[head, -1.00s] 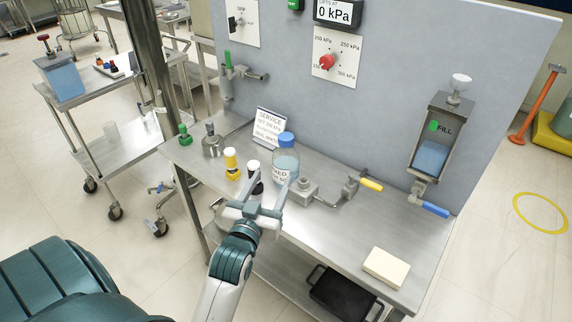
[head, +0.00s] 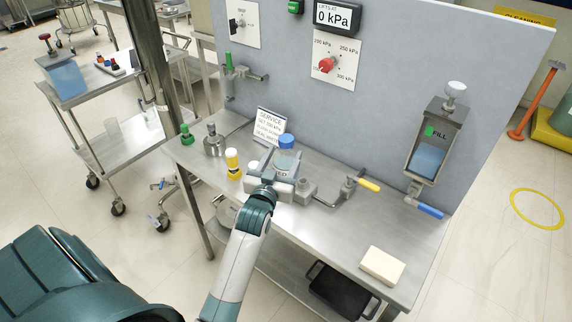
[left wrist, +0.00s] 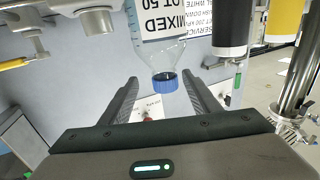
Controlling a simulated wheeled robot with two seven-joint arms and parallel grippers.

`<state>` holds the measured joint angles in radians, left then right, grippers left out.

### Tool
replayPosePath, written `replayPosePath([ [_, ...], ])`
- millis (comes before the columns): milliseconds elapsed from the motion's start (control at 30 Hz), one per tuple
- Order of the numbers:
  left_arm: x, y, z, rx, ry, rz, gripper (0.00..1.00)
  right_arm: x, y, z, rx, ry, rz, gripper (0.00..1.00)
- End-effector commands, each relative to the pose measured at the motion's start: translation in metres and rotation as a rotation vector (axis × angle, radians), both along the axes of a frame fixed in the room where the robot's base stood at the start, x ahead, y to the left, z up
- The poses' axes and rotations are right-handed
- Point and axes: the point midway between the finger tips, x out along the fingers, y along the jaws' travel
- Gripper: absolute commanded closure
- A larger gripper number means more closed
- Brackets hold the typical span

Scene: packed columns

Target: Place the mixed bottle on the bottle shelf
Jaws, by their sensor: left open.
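The mixed bottle (head: 288,160) is clear with a blue cap (head: 286,141) and stands upright on the steel bench. In the left wrist view the bottle (left wrist: 158,50) appears upside down, its label reading MIXED, with its cap between the finger directions. My left gripper (head: 281,162) is open at the bottle, its fingers reaching toward either side of it; in the wrist view a gap shows on both sides of the cap. I cannot tell whether the fingers fully straddle the body. No shelf marked for bottles is identifiable. My right gripper is out of view.
A yellow bottle (head: 232,162) and a mostly hidden white-capped one stand left of the mixed bottle. A service sign (head: 269,125) is behind, and a metal block with pipe (head: 306,188) is right. A cream block (head: 382,265) lies at the bench's right. A cart (head: 118,157) stands left.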

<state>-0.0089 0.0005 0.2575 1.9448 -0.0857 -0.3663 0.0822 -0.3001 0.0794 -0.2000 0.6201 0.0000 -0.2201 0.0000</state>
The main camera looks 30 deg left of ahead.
Motion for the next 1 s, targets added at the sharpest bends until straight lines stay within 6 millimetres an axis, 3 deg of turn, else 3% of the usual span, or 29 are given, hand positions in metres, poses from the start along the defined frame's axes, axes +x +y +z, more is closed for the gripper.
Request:
replayPosePath([
  [267,0.006,0.003,0.004,0.0,0.0,0.0,0.44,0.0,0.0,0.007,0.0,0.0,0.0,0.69],
  [500,0.03,0.017,0.012,0.0,0.001,0.0,0.44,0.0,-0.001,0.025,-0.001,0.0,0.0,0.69],
  [700,0.046,0.021,0.008,-0.002,0.002,0.0,0.44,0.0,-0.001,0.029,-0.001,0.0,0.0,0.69],
  [1000,0.047,0.022,0.007,-0.001,0.001,0.0,0.44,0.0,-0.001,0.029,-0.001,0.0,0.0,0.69],
])
